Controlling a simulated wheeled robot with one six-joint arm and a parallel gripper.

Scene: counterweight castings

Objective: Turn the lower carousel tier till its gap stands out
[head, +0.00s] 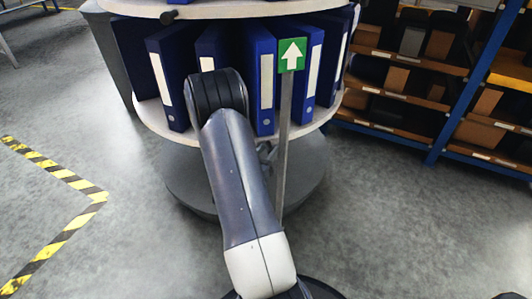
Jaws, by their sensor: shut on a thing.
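The carousel's lower tier (152,120) is a round pale shelf bearing several upright blue binders (168,80) with white spine labels. A green sign with a white up arrow (291,54) stands on a thin grey post (284,140) in front of the tier's right part. Binders show on both sides of the post and behind it. I cannot make out a clear empty place in the row. My arm reaches up to the tier's front and hides part of the row.
The upper tier (235,9) has a dark knob (168,17) at its front left edge. A wide grey base (185,185) stands below. Shelving with dark bins (413,40) is at the right. Yellow-black floor tape (62,172) lies at left; the floor between is clear.

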